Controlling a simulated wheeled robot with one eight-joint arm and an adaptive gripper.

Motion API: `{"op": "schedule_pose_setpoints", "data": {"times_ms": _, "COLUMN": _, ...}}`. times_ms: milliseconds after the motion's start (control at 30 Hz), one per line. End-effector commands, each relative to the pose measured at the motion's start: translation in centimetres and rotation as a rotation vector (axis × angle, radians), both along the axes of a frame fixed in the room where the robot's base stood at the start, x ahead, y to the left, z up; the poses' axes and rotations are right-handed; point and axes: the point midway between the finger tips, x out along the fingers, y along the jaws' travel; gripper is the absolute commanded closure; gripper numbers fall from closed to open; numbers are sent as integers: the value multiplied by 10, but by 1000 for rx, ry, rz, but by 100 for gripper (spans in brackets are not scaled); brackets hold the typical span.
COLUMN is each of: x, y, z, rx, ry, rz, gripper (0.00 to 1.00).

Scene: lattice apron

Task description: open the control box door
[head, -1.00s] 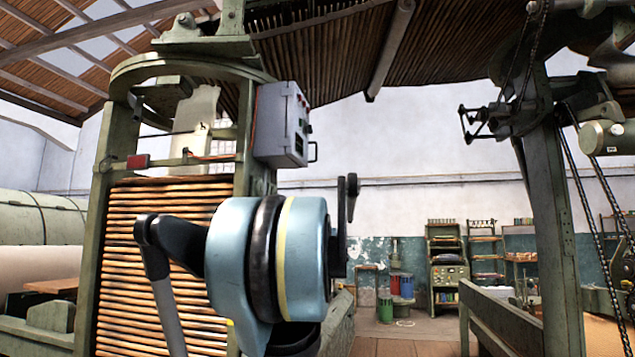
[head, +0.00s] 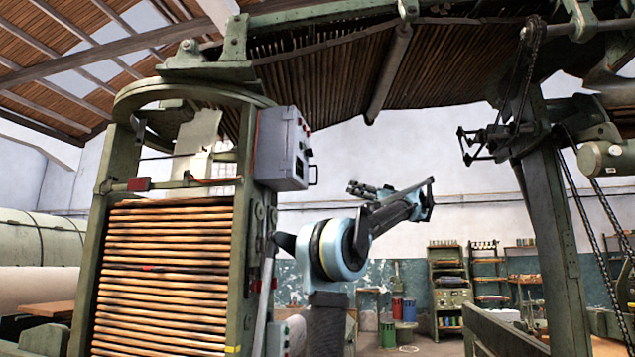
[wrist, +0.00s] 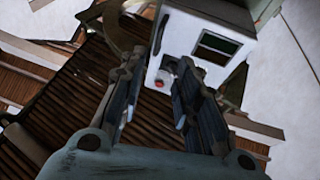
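The control box (head: 275,150) is a grey box mounted high on the green frame in the head view. The door looks shut. My gripper (head: 352,187) is to the right of the box and a little lower, apart from it, pointing left. In the wrist view my gripper (wrist: 158,72) has its two fingers spread with nothing between them.
The green frame (head: 245,215) with stacked wooden slats (head: 165,275) stands below and left of the box. A green post (head: 550,200) with chains is at the right. Shelves (head: 447,285) stand far back. The air right of the box is open.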

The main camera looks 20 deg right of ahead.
Motion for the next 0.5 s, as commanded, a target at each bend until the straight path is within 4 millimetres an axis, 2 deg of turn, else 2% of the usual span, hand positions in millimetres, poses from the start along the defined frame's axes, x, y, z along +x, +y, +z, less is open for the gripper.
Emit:
{"op": "schedule_pose_setpoints", "data": {"times_ms": 67, "x": -1, "y": -5, "z": 5, "rx": -1, "ry": -17, "rz": -8, "gripper": 70}}
{"op": "schedule_pose_setpoints", "data": {"times_ms": 167, "x": 4, "y": -1, "z": 8, "rx": -1, "ry": -23, "rz": -9, "gripper": 70}}
{"op": "schedule_pose_setpoints", "data": {"times_ms": 500, "x": 40, "y": 36, "z": 29, "rx": 0, "ry": -20, "rz": -7, "gripper": 70}}
